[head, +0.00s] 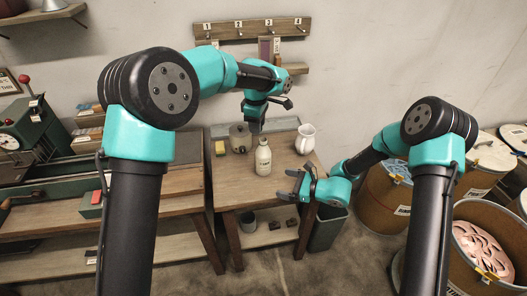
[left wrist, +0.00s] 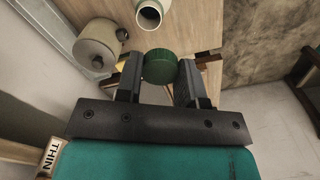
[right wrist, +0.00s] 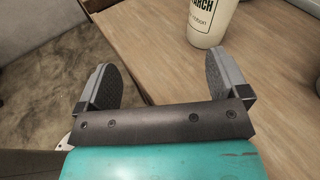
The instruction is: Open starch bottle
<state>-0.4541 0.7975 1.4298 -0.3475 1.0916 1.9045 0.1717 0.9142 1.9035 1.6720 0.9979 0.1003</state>
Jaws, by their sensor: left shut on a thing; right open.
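The starch bottle (head: 263,158) is cream-white with a dark-lettered label and stands upright on the small wooden table. Its lower body shows in the right wrist view (right wrist: 208,22). In the left wrist view a white open-mouthed neck (left wrist: 150,13), seemingly the bottle's, shows beyond my fingers. My left gripper (head: 256,125) is above and left of the bottle. It is shut on a round green cap (left wrist: 160,67), which is apart from the neck. My right gripper (head: 290,184) is open and empty by the table's front right edge, below and right of the bottle.
A grey crock (head: 240,138) stands left of the bottle, with a yellow-green sponge (head: 220,147) beside it. A white jug (head: 305,139) stands to the right. The table front (head: 235,190) is bare. A grey bin (head: 328,227) and several drums stand right of the table.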

